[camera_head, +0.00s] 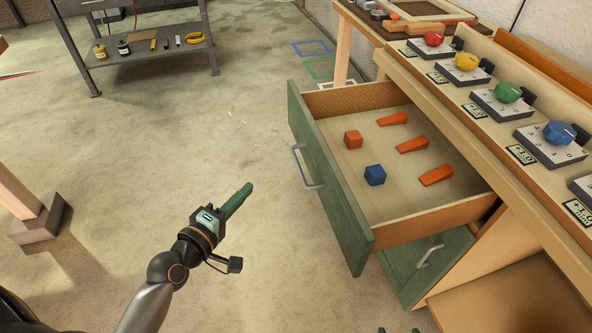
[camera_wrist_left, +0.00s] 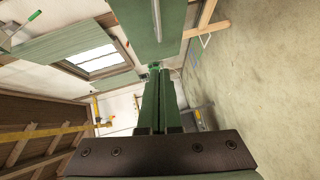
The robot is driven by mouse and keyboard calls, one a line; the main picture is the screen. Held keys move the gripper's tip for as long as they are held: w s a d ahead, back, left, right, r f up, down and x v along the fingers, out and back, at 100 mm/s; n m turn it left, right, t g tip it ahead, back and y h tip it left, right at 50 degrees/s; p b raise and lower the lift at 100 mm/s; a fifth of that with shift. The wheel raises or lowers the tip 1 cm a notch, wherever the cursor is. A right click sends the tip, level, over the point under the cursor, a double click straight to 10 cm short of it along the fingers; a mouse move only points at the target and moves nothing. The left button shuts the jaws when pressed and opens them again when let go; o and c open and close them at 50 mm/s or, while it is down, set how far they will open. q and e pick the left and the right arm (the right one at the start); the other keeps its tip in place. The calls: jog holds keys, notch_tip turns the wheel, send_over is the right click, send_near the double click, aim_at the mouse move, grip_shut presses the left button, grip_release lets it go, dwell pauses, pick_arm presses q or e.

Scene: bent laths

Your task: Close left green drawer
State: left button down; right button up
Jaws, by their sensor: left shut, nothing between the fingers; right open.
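The upper green drawer (camera_head: 335,190) stands pulled out from the bench, its green front and grey bar handle (camera_head: 308,168) facing left. My left gripper (camera_head: 242,195) is shut and empty, its green fingers pointing up toward the drawer front with a gap of floor between. In the left wrist view its closed fingers (camera_wrist_left: 160,98) point at a green panel (camera_wrist_left: 148,25), which looks like the drawer front. Two green tips of my right gripper (camera_head: 399,330) show apart at the bottom edge, below the drawer; the rest of it is out of view.
The drawer holds an orange cube (camera_head: 353,139), a blue cube (camera_head: 375,175) and several orange wedges. A lower green drawer front (camera_head: 425,268) sits beneath it. The bench top (camera_head: 470,120) carries boxes with coloured knobs. Floor left of the drawer is clear.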

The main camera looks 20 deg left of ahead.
pick_arm(q)
jog(key=d+b+x, duration=0.1)
jog(key=d+x, duration=0.1)
jog(key=x, duration=1)
jog(key=shift+d+f+b, duration=0.35)
jog(key=shift+d, duration=0.1)
jog(key=shift+w, duration=0.1)
